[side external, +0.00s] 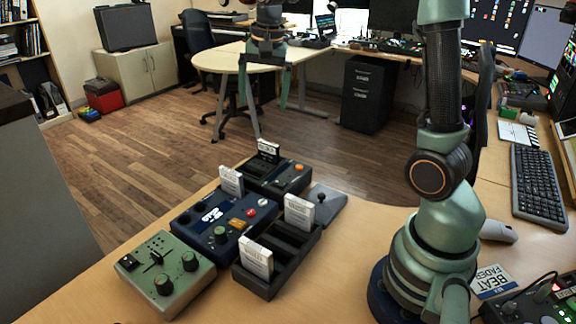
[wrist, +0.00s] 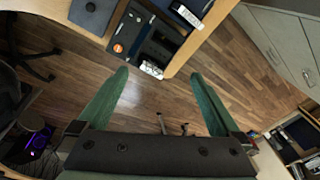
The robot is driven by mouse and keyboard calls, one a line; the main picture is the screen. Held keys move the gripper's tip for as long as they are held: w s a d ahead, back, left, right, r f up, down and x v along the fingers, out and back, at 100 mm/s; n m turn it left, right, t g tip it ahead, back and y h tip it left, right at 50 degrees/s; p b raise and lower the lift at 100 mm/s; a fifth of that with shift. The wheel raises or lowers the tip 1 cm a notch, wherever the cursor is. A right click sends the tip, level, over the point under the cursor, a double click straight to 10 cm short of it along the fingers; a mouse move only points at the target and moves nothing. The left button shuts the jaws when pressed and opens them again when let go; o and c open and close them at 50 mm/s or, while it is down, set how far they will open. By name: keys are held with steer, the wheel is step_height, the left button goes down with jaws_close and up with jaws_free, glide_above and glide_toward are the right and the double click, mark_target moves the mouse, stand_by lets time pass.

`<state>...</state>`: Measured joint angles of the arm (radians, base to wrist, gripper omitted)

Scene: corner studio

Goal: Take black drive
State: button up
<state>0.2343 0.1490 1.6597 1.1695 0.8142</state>
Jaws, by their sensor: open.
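A black drive with a white label (side external: 268,151) stands upright in the back of a black unit (side external: 290,182) with an orange knob. Its labelled end (wrist: 150,69) shows in the wrist view, just above the gap between my fingertips. My gripper (side external: 263,100) is up behind the units, fingers pointing down, in the side view.
A blue unit (side external: 208,232) holds a white cartridge (side external: 231,180). A dark rack (side external: 272,274) holds two more white cartridges (side external: 299,210). A green control box (side external: 165,280) stands at the front left. Bare table lies between the rack and my base.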

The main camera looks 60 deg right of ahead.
mark_target(268, 143)
steer(key=w+d+f+m, duration=0.1)
steer(key=d+f+m, duration=0.1)
steer(key=f, duration=0.2)
steer(key=w+d+f+m+g, duration=0.1)
steer(key=w+d+f+m, duration=0.1)
steer(key=f, duration=0.3)
steer(key=w+d+f+m, duration=0.1)
steer(key=d+f+m, duration=0.1)
steer(key=d+f, duration=0.1)
steer(key=shift+w+d+f+g, duration=0.1)
steer(key=shift+w+f+g, duration=0.3)
steer(key=shift+f, duration=0.3)
steer(key=shift+w+d+f, duration=0.15)
steer(key=shift+f, duration=2.4)
steer(key=c, duration=1.2)
steer(key=shift+r, duration=0.15)
